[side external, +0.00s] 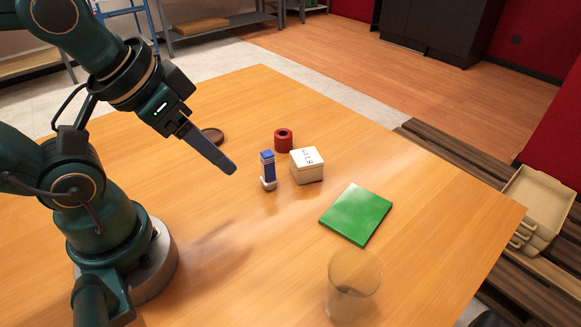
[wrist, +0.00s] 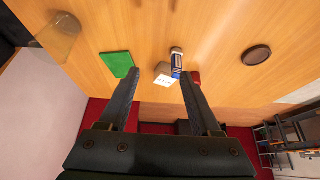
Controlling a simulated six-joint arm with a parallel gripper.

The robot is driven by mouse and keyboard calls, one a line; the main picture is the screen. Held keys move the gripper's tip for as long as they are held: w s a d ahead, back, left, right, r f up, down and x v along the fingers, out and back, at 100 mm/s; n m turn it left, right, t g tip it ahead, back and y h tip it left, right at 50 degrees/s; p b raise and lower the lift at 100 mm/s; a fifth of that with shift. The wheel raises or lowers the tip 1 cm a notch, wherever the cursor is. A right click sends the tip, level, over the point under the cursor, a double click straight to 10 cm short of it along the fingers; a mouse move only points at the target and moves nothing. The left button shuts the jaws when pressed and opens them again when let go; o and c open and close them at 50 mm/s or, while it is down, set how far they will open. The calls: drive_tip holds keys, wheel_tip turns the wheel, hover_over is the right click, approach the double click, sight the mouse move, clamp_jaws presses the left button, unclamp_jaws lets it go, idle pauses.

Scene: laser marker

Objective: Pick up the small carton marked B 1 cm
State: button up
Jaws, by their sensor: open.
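A small cream carton (side external: 307,168) with dark lettering on its top stands on the wooden table; I cannot read the marking clearly. In the wrist view the carton (wrist: 163,81) shows between and beyond my fingertips. My gripper (side external: 231,169) is in the air above the table, left of the carton and apart from it. In the wrist view my gripper (wrist: 158,72) has its two fingers spread wide with nothing held between them.
A green square (side external: 356,214) lies in front right, a clear glass (side external: 352,285) nearer. A dark round coaster (side external: 212,135) lies behind my gripper. The table's right side is clear.

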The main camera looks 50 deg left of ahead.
drive_tip(key=o, duration=0.4)
drive_tip(key=shift+c, duration=0.2)
